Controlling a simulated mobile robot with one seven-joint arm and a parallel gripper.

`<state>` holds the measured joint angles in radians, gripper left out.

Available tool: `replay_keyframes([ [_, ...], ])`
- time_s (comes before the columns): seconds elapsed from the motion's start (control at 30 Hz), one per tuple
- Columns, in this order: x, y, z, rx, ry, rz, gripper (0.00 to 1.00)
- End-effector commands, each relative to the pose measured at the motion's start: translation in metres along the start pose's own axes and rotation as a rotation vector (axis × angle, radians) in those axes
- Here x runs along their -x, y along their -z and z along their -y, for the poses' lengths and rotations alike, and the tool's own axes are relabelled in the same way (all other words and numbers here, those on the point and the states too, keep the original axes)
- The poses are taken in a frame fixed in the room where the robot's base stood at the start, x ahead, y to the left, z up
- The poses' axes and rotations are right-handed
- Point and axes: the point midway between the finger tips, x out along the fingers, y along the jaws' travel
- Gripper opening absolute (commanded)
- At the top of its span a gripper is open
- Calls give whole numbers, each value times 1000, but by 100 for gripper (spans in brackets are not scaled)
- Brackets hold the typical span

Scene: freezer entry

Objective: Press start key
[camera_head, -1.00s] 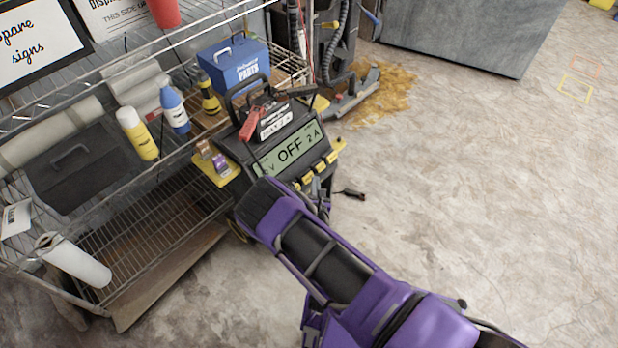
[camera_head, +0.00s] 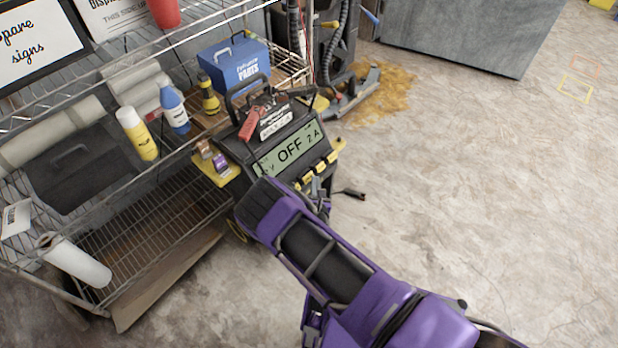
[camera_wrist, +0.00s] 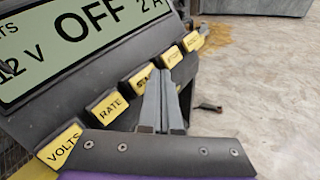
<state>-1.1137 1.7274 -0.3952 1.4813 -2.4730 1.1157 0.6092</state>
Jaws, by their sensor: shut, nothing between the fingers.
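The start key (camera_wrist: 139,79) is a yellow key in the row below the charger's display; in the wrist view its label reads "STA" and its right end is hidden behind my fingers. My gripper (camera_wrist: 162,78) is shut and empty, with its fingertips over or just in front of the right part of that key. I cannot tell whether they touch it. The charger (camera_head: 264,146) is a dark box whose display (camera_head: 290,149) reads "OFF", "2 A" and a partly hidden volts figure. In the head view my arm hides part of the key row.
The VOLTS key (camera_wrist: 60,146) and RATE key (camera_wrist: 107,107) sit left of the start key, and two more yellow keys sit right of it. A wire shelf (camera_head: 150,215) with bottles stands at left.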

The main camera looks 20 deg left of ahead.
Motion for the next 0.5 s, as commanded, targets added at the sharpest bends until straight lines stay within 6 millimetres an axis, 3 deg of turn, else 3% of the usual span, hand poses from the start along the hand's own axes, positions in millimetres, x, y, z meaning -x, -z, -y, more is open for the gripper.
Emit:
replay_keyframes([
  [0.5,-6,4,-4,0,1,0,0],
])
